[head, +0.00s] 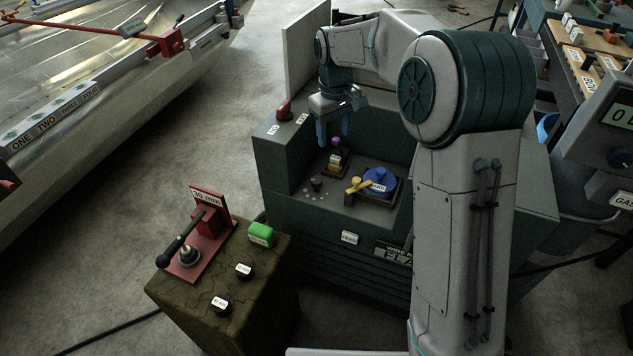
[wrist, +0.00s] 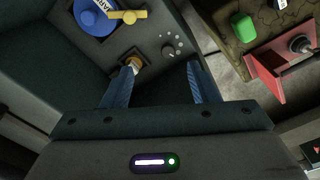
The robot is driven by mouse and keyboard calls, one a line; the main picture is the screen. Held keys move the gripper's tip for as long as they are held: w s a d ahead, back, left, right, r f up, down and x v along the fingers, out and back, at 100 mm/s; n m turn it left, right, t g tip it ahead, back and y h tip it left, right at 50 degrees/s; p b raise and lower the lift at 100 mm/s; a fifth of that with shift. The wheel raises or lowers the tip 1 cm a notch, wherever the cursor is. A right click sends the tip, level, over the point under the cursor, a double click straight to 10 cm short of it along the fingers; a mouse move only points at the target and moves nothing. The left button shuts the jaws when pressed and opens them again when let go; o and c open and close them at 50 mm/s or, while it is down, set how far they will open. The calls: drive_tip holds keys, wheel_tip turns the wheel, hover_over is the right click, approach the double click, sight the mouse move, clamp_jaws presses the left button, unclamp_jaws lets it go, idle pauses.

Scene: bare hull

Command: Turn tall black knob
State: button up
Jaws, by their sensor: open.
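The black knob (head: 316,184) stands on the recessed deck of the dark machine, with a ring of pale dots beside it. It also shows in the wrist view (wrist: 168,52), upper middle, just beyond the gap between my fingertips. My gripper (head: 334,139) hangs over the recess, fingers pointing down, behind the knob in the head view. In the wrist view my gripper (wrist: 162,70) has its two blue fingers wide apart with nothing between them. It does not touch the knob.
A blue disc (head: 381,178) with a yellow handle (head: 358,185) lies right of the knob. The recess has raised walls. A stand with a red fixture (head: 212,238) and green block (head: 261,234) is at front left.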

drive_tip(key=n+b, duration=0.2)
hover_over(316, 180)
wheel_tip(316, 180, down, 7)
drive_tip(key=shift+g, duration=0.3)
wheel_tip(316, 180, down, 14)
drive_tip(key=shift+r+b, duration=0.1)
drive_tip(key=shift+b, duration=0.55)
drive_tip(key=c, duration=1)
